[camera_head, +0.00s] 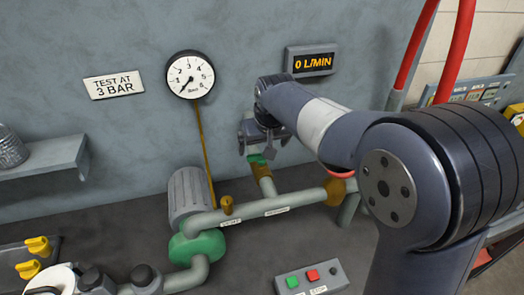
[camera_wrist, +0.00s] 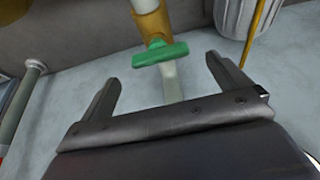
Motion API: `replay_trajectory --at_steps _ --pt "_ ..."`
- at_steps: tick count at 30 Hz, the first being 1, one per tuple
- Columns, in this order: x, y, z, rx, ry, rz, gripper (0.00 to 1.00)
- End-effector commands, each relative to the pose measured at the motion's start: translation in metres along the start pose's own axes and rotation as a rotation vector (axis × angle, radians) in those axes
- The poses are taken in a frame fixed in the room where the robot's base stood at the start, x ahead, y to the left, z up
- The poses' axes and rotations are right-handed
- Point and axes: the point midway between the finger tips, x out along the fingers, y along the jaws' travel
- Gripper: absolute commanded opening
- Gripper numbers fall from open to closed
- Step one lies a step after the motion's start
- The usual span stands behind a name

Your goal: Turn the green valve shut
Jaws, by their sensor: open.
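The green valve handle (camera_wrist: 160,54) is a short bar on a brass-coloured valve body (camera_wrist: 150,22) on a pale pipe. In the wrist view it lies crosswise to the pipe, just beyond my fingertips. My gripper (camera_wrist: 162,70) is open and empty, with one finger toward each side of the handle. No touch shows. In the head view, my gripper (camera_head: 254,141) is over the valve, and only a bit of the green handle (camera_head: 256,157) shows below it. The brass valve body (camera_head: 264,182) stands on the branch pipe.
A grey pipe with labels (camera_head: 290,206) and a green pump (camera_head: 197,247) lie in front. A ribbed grey motor (camera_head: 188,197) stands left. The gauge (camera_head: 190,76) reads low, and the display (camera_head: 311,61) reads 0 L/MIN. A button box (camera_head: 311,278) is at front.

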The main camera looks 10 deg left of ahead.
Motion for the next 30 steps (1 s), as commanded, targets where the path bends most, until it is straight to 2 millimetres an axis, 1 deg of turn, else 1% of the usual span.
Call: replay_trajectory --at_steps 1,6,9,12,16,24,28,30 --pt "-0.011 0.000 -0.001 0.000 0.007 0.000 0.96" --pt "-0.044 0.000 0.000 0.000 0.005 -0.001 0.96" --pt "-0.058 0.000 0.000 -0.001 0.004 0.000 0.96" --pt "-0.066 0.000 0.000 -0.001 0.002 0.000 0.96" --pt "-0.070 0.000 0.000 -0.001 0.001 0.000 0.96" --pt "-0.069 0.000 0.000 0.000 0.000 0.000 0.96" --pt "-0.062 0.000 0.000 0.000 -0.002 0.000 0.96" --pt "-0.054 0.000 0.000 0.000 -0.003 0.000 0.96"
